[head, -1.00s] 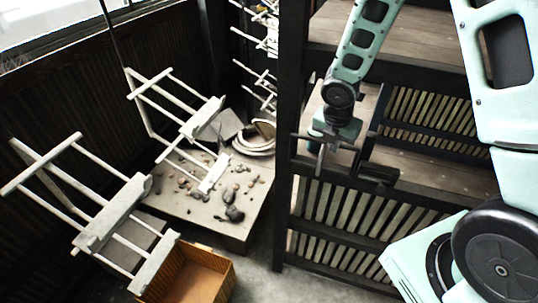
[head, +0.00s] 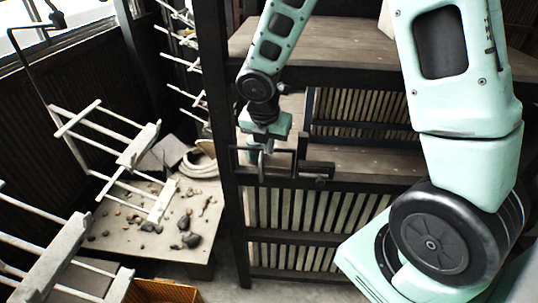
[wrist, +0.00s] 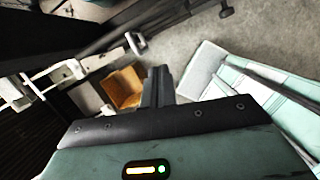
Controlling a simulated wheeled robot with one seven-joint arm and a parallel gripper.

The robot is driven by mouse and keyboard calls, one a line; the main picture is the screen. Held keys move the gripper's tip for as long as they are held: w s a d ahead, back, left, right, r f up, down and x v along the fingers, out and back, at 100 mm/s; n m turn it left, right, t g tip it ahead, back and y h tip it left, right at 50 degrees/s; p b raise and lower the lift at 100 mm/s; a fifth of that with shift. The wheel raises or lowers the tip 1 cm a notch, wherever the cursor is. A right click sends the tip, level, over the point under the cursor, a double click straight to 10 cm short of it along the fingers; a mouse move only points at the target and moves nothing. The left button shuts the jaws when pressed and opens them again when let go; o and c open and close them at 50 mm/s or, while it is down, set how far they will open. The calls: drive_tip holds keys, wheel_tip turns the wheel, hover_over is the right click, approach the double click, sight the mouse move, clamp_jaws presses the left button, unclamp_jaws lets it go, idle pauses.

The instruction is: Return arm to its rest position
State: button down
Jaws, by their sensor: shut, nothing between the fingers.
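My gripper (head: 262,160) hangs at the end of my mint-green arm in the head view, in front of the dark wooden shelf unit (head: 350,172). Its fingers point down and it is empty.
An orange-brown box (head: 165,291) stands on the floor at the lower left; it also shows in the wrist view (wrist: 122,88). A low platform (head: 120,232) holds scattered stones. Shelf posts and rails stand close to my gripper. Some grey floor (wrist: 180,50) is clear.

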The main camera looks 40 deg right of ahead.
drive_tip(key=shift+v, duration=1.65)
drive_tip(key=shift+s, duration=0.1)
drive_tip(key=s+a+f+m+g+y+b, duration=0.1)
drive_tip(key=s+a+f+m+b, duration=0.2)
drive_tip(key=s+a+m+b, duration=0.3)
drive_tip(key=s+a+f+m+y+b, duration=0.2)
drive_tip(key=s+a+f+m+b, duration=0.2)
drive_tip(key=s+a+m, duration=0.7)
drive_tip(key=s+b, duration=0.2)
drive_tip(key=s, duration=0.3)
drive_tip(key=shift+a+m+g, duration=0.3)
drive_tip(key=shift+a+g, duration=0.05)
drive_tip(key=shift+g, duration=0.05)
drive_tip(key=shift+f, duration=0.1)
